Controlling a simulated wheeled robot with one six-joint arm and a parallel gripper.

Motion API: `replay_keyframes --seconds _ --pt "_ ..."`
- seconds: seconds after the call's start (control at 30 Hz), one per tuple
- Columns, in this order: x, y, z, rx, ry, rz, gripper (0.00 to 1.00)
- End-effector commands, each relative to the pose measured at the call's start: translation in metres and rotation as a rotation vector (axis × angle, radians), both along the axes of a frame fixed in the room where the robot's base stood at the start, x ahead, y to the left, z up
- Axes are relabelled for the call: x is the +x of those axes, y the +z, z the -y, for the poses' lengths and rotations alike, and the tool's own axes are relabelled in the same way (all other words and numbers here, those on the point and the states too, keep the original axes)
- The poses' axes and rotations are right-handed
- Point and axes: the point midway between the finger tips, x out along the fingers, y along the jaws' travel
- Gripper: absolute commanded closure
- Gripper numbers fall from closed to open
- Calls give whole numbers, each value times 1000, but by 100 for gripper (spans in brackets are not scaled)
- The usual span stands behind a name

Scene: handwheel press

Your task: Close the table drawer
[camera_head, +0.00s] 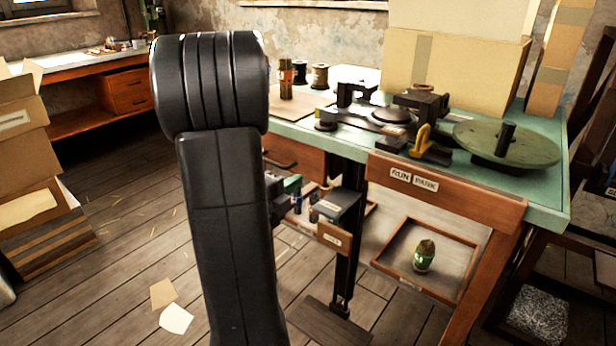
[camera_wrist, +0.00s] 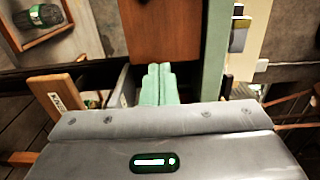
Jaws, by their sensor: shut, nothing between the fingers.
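A table drawer with grey inner walls and a brown front (camera_head: 333,237) with a pale label stands pulled out below the green tabletop in the head view. Small dark items lie in it. Its labelled front (camera_wrist: 62,103) shows at the left in the wrist view, with part of the grey inside beside it. My gripper (camera_head: 292,184) has pale green fingers, shut and empty, near the drawer's left side, partly behind my black arm. In the wrist view the fingers (camera_wrist: 158,84) lie together, below a brown panel and over the drawer area; whether they touch it I cannot tell.
The green table (camera_head: 545,212) carries a press, a round plate (camera_head: 507,143) and cardboard boxes (camera_head: 450,70). Cardboard boxes (camera_head: 30,150) stand left; papers (camera_head: 176,318) lie on the floor.

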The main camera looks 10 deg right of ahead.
Motion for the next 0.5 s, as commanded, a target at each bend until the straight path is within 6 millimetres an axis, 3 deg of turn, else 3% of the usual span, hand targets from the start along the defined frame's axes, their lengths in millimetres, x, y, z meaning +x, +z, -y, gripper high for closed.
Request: replay_keyframes --seconds 0.2,0.5 --pt "21 -2 29 -1 -4 2 100" --pt "37 -1 48 -1 0 0 100"
